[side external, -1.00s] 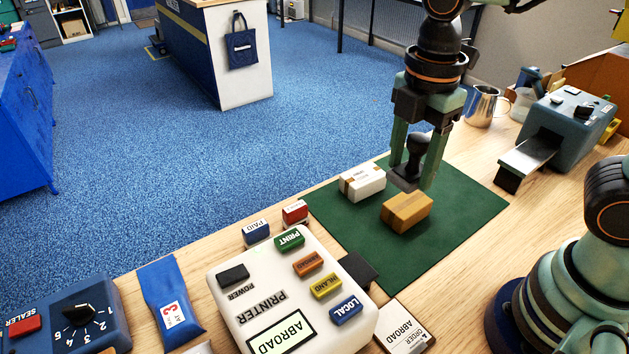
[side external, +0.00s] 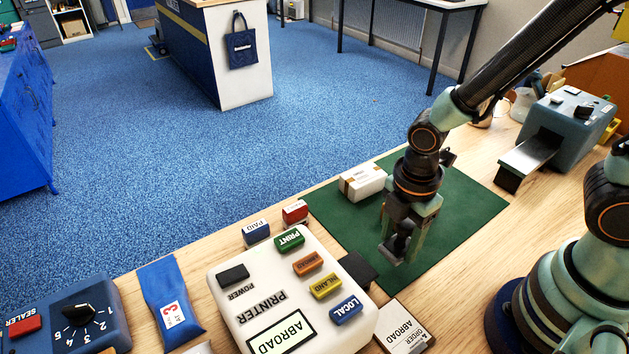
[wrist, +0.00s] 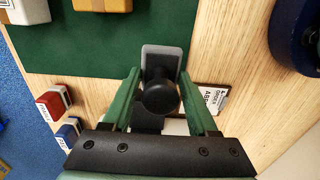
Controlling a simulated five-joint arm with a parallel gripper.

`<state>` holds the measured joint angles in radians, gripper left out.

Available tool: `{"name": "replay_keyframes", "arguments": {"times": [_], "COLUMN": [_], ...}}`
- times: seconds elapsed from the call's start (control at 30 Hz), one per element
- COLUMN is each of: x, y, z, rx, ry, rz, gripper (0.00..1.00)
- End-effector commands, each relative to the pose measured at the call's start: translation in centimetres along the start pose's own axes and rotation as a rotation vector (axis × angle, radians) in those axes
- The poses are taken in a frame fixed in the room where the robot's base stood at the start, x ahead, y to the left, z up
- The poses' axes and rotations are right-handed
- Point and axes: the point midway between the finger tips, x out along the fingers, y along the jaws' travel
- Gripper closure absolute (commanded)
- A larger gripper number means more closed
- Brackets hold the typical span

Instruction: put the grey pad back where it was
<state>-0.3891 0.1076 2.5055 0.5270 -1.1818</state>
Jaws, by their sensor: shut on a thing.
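My gripper (side external: 405,240) is shut on a black knob handle that rises from a grey rectangular pad; I take this to be the grey pad (wrist: 175,53). In the side view the pad (side external: 393,251) hangs low over the near part of the green mat (side external: 460,205); whether it touches the mat I cannot tell. In the wrist view the knob lies between the two green fingers (wrist: 160,98). A flat black square (side external: 357,269) lies beside the printer at the mat's near edge. It shows partly under the knob in the wrist view.
A white carton (side external: 362,182) stands on the mat. A tan carton (wrist: 103,4) shows at the wrist view's top edge; my arm hides it in the side view. The printer (side external: 290,300), red and blue blocks (side external: 256,231) and an order card (side external: 405,328) stand close by.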

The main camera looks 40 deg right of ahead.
Motion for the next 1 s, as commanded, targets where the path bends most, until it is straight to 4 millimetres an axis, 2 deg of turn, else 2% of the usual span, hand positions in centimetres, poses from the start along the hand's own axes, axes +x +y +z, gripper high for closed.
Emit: {"name": "replay_keyframes", "arguments": {"times": [0.23, 0.5, 1.0], "x": [1.4, 4.0, 4.7], "y": [-0.1, -0.1, 0.0], "z": [0.0, 0.0, 0.0], "rx": [0.000, 0.000, 0.000], "ry": [-0.001, -0.001, 0.000], "rz": [-0.002, -0.002, 0.000], "gripper": [0.85, 0.85, 0.85]}}
